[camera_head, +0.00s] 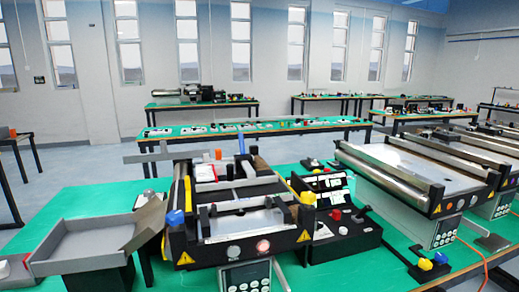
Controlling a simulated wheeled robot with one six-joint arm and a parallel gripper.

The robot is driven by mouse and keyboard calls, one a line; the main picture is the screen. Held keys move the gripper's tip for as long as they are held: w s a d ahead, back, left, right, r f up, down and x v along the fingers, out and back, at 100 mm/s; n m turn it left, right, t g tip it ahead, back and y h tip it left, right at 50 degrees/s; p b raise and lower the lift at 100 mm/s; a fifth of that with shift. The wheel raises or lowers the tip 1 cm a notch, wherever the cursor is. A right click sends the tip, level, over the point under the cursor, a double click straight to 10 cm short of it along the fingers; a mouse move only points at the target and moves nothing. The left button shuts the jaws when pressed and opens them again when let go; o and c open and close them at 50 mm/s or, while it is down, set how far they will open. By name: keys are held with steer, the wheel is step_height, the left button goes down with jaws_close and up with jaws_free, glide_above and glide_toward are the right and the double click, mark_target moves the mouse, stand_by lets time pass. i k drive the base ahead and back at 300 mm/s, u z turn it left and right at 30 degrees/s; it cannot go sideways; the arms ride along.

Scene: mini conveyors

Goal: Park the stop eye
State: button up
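A mini conveyor (222,252) stands on the green table in the middle front. I cannot tell for sure which part is the stop eye; these small blocks are at the belt's edges. Another yellow piece (425,264) and a blue piece (440,258) sit close together on a black mount at the right front. My gripper is not in view.
A grey tray (95,241) stands left of the conveyor. A black control box (345,238) with buttons is to its right. A wider conveyor (405,178) is further right. An orange cable (475,250) runs near the right edge. Green table (90,203) is bare behind the tray.

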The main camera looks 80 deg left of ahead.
mark_target(218, 151)
steer(key=i, duration=0.85)
steer(key=u, duration=3.1)
steer(key=i, duration=1)
steer(key=u, duration=0.05)
